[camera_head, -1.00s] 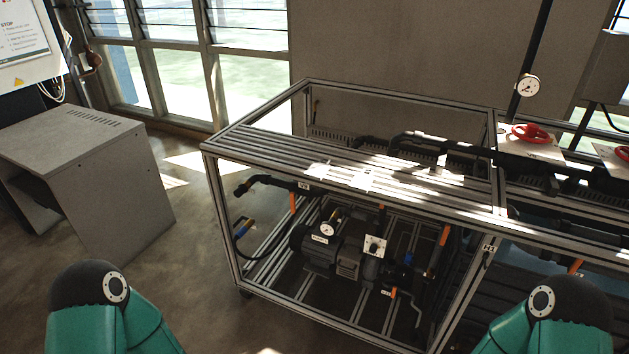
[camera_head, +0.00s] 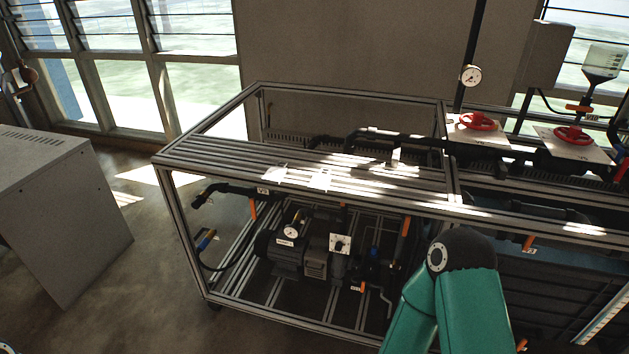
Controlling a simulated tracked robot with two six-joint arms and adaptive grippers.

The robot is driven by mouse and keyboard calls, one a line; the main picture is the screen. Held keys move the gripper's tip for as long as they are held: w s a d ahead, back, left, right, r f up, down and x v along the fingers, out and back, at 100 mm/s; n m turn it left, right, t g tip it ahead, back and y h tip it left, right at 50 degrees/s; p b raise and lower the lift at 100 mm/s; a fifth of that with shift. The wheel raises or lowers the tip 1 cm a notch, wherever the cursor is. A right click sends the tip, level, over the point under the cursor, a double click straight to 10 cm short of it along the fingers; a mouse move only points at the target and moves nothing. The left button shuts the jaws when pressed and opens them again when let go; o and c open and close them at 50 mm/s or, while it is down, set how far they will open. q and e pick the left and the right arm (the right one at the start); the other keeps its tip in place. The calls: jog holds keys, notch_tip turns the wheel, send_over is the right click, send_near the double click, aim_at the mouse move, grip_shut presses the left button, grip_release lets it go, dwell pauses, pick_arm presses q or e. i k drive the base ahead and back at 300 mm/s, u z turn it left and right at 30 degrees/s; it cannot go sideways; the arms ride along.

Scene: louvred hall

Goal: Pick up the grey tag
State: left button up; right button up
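I cannot make out a grey tag for certain. Pale patches lie on the slatted top of the metal-framed bench (camera_head: 215,158); glare hides whether they are tags or sunlight. Small white labels show on the rig, one on the pipe under the bench top (camera_head: 263,191) and one at the right (camera_head: 529,250). Neither gripper is in view. Only a green link of my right arm shows at the lower right, in front of the rig.
A pump unit (camera_head: 290,258) with a gauge sits inside the bench frame. Red handwheels (camera_head: 481,121) (camera_head: 574,135) and black pipes stand at the right. A grey cabinet (camera_head: 62,205) is at the left. Open floor (camera_head: 150,262) lies between cabinet and bench.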

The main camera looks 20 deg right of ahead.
aim_at(320, 182)
jog(key=i, duration=0.9)
